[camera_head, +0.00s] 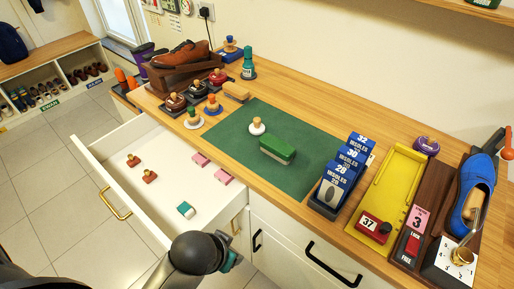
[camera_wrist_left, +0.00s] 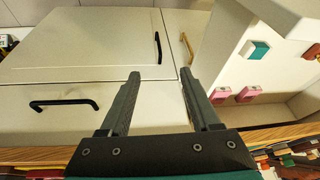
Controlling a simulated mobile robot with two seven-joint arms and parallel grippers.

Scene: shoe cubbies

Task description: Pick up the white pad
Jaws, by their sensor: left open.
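A white round pad with a wooden knob (camera_head: 257,128) stands on the green mat (camera_head: 232,147), left of a green brush (camera_head: 278,149). Neither shows in the left wrist view. My left arm comes in at the bottom of the head view. My left gripper (camera_wrist_left: 160,75) is open and empty in front of the cabinet fronts, with nothing between its fingers. My right gripper is not in view.
The open drawer (camera_head: 97,186) holds pink, red-brown and teal blocks and juts out left of my arm. Blue insole boxes (camera_head: 345,170), a yellow tray (camera_head: 390,185) and a blue shoe (camera_head: 472,195) stand right of the mat. Knobbed pieces and a brown shoe (camera_head: 180,54) crowd the left.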

